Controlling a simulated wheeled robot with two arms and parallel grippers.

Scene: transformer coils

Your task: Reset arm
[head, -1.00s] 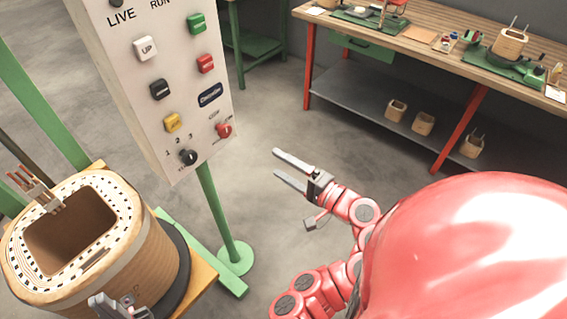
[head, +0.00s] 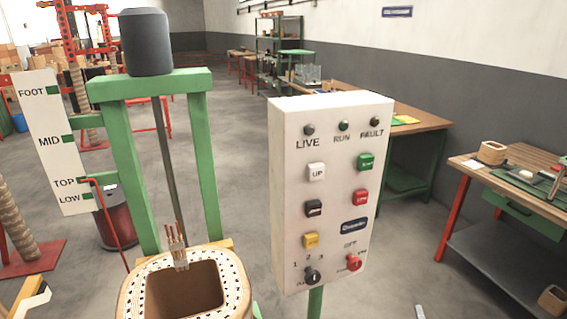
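In the head view the control box (head: 322,190) stands upright in the middle on a green post (head: 315,302). It has LIVE, RUN and FAULT lamps, several coloured buttons and two knobs. The wooden coil (head: 238,291) with a square opening is at the bottom, left of the box. Brownish leads with a small clip (head: 177,248) stand up at its back edge. A small grey tip at the bottom edge, right of the box, looks like part of my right gripper (head: 420,312); the rest is cut off. It touches nothing visible. My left gripper is out of view.
A green frame (head: 205,160) with a dark cylinder (head: 147,42) on top stands behind the coil. A white FOOT/MID/TOP/LOW board (head: 55,140) is at the left. Workbenches (head: 425,122) line the right. Grey floor (head: 400,275) is open between box and benches.

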